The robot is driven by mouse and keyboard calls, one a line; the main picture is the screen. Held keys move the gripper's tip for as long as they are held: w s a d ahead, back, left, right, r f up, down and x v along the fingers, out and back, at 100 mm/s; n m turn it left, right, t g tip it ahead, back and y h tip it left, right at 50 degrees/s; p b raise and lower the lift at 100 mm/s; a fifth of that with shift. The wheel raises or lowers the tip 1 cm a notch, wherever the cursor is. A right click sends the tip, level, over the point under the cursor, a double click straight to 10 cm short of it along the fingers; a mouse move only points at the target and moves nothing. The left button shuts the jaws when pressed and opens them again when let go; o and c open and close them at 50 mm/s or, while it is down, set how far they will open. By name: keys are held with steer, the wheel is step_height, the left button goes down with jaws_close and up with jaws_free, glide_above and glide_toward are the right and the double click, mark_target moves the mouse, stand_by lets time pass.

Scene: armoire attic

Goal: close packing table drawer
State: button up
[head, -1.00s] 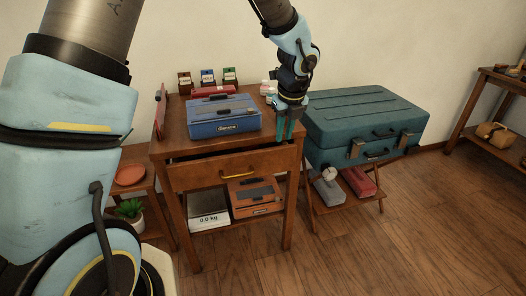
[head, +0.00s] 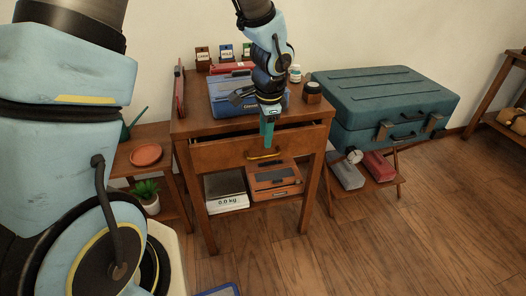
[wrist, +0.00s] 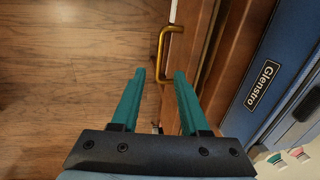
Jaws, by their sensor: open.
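The packing table (head: 188,123) is a brown wooden table with one drawer (head: 228,153) under its top. The drawer stands partly open, with a dark gap behind its front. Its brass handle (head: 264,155) shows on the front, and also in the wrist view (wrist: 164,52). My gripper (head: 267,140), with teal fingers, points down over the drawer front just above the handle. In the wrist view my gripper (wrist: 158,74) is open with nothing between the fingers, and the handle appears just beyond the fingertips. Whether they touch the drawer front is unclear.
A blue case (head: 226,103) lies on the tabletop behind my gripper, with a dark jar (head: 312,92) to its right. An orange case (head: 272,178) and a scale (head: 226,191) sit on the lower shelf. A teal suitcase (head: 385,97) stands right.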

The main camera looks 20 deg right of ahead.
mark_target(264, 157)
steer(key=f, duration=0.2)
steer(key=w+f, duration=0.1)
steer(key=f, duration=0.4)
steer(key=shift+w+d+f+b, duration=0.1)
steer(key=shift+w+f+b, duration=0.05)
steer(key=shift+b, duration=0.15)
steer(key=shift+c, duration=0.2)
jaws_close()
stand_by(0.8)
